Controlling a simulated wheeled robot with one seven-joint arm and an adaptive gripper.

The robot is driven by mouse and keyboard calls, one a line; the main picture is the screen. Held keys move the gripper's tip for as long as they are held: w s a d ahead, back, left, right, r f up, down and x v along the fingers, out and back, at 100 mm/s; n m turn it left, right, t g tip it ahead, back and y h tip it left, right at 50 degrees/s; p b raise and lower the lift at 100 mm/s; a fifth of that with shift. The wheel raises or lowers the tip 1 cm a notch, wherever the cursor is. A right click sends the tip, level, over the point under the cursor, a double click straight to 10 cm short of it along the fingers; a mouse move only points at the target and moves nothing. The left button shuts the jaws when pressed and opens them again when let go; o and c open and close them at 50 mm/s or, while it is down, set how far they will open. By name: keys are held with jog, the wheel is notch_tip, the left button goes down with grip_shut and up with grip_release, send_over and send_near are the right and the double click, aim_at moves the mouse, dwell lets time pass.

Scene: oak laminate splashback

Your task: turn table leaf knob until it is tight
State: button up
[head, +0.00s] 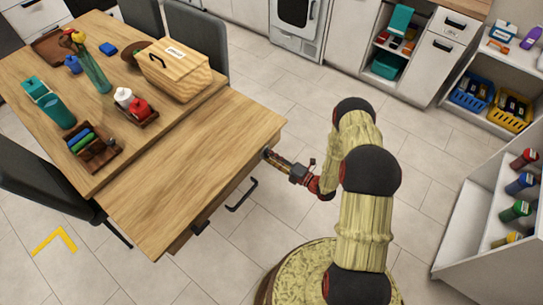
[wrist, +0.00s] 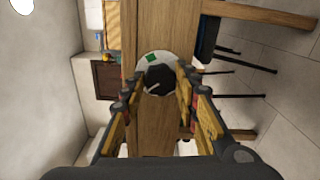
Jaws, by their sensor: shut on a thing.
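The table leaf knob (wrist: 159,76) is round and black with a white pointer line. It sits on a white disc (wrist: 172,61) on the wooden edge of the table leaf (head: 185,170). The disc has a green mark (wrist: 151,57) near its top in the wrist view. The pointer line lies toward the lower left of the knob, away from the green mark. My gripper (wrist: 157,83) is shut on the knob, one finger on each side. In the head view my gripper (head: 272,157) meets the leaf's right edge and mostly hides the knob.
A black handle (head: 241,195) sticks out below the leaf's edge. On the table stand a wooden box (head: 173,72), a condiment caddy (head: 137,115), a teal cup (head: 60,110) and a vase (head: 95,75). Shelves (head: 500,215) stand at the right. Floor around my arm is clear.

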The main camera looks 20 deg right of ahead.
jog(key=m+p, duration=0.2)
jog(key=m, duration=1.7)
jog(key=shift+s+f+m+p, duration=0.1)
jog(key=shift+f+m+p, duration=0.05)
jog(key=shift+m+p, duration=0.15)
jog(key=shift+m, duration=0.4)
jog(key=o, duration=1.2)
jog(key=shift+c, duration=0.2)
jog(key=v, duration=1.2)
